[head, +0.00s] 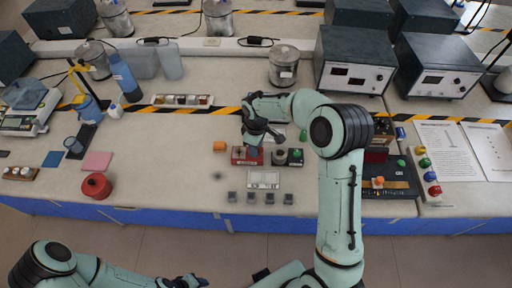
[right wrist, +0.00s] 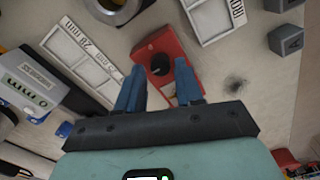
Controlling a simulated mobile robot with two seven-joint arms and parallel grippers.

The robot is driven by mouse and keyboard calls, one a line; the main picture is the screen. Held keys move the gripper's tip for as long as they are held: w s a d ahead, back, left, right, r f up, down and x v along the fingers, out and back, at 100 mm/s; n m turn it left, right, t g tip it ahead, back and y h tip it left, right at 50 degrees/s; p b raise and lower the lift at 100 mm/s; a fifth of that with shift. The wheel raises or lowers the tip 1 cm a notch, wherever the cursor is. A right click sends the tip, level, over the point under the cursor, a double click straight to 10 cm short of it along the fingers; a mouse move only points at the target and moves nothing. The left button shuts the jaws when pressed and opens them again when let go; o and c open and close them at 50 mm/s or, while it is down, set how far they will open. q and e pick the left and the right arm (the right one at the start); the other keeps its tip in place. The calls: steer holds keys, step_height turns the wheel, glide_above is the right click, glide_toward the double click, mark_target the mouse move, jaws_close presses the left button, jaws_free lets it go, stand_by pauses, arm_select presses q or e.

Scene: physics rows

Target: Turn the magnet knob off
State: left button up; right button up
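A red box with a round black knob (right wrist: 158,65) shows in the right wrist view, beyond my fingertips. In the head view the red box (head: 237,157) sits on the bench, partly hidden by my right gripper (head: 254,148). In the right wrist view my right gripper (right wrist: 160,88) has its two blue fingers apart, with nothing held between them. The knob appears in the gap between the fingers; whether they touch it cannot be told. My left gripper (head: 188,282) is low at the bottom edge of the head view, away from the bench, its opening unclear.
A grey device with a dark round part (head: 279,157) stands right of the red box. A white labelled tray (head: 263,179) and several small grey blocks (head: 269,198) lie in front. Open bench lies left of these.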

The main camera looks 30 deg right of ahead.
step_height(320, 180, up, 12)
steer(key=shift+p, duration=0.4)
stand_by(0.4)
